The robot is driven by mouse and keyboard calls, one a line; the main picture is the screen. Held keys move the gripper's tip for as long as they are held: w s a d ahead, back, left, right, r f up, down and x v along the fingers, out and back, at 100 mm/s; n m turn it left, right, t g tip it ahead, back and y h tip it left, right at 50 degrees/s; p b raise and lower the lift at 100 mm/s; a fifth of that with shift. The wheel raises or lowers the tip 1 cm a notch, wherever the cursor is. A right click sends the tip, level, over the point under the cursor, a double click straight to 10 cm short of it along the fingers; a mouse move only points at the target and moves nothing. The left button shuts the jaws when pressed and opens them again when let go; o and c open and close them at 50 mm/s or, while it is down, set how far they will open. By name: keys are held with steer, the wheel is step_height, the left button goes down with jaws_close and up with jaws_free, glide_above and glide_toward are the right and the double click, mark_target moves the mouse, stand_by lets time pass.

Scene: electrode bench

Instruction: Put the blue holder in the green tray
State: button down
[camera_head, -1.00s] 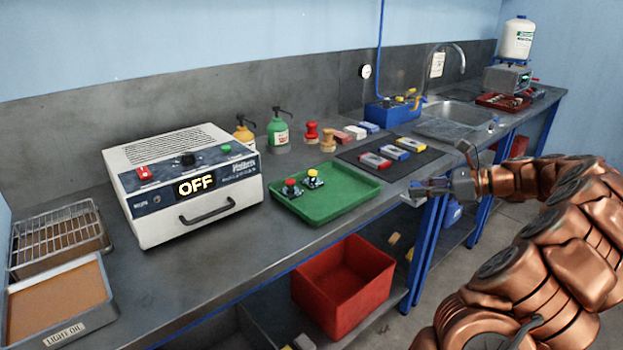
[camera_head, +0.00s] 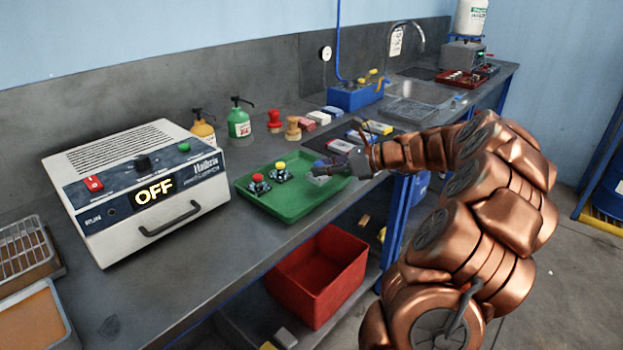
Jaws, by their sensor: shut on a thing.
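The green tray (camera_head: 290,207) lies on the bench right of the white machine. A red-topped holder (camera_head: 259,184) and a yellow-topped holder (camera_head: 280,172) stand in its left and back part. My gripper (camera_head: 325,169) is over the tray's right end, shut on a small blue-grey piece, which I take to be the blue holder (camera_head: 319,178). The fingers hide much of this piece. I cannot tell whether it touches the tray floor.
The white machine (camera_head: 140,190) reads OFF. Behind the tray stand a green bottle (camera_head: 239,123) and red and wooden knobs. A dark mat with coloured blocks (camera_head: 378,128) is partly behind my arm. A red bin (camera_head: 318,275) sits below the bench edge.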

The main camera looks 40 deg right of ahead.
mark_target(312, 180)
steer(key=shift+w+a+f, duration=0.15)
steer(key=shift+w+a, duration=0.8)
steer(key=shift+a, duration=0.3)
steer(key=shift+f, duration=1.75)
steer(key=shift+f, duration=0.1)
steer(key=c, duration=0.9)
jaws_free()
steer(key=shift+c, duration=0.2)
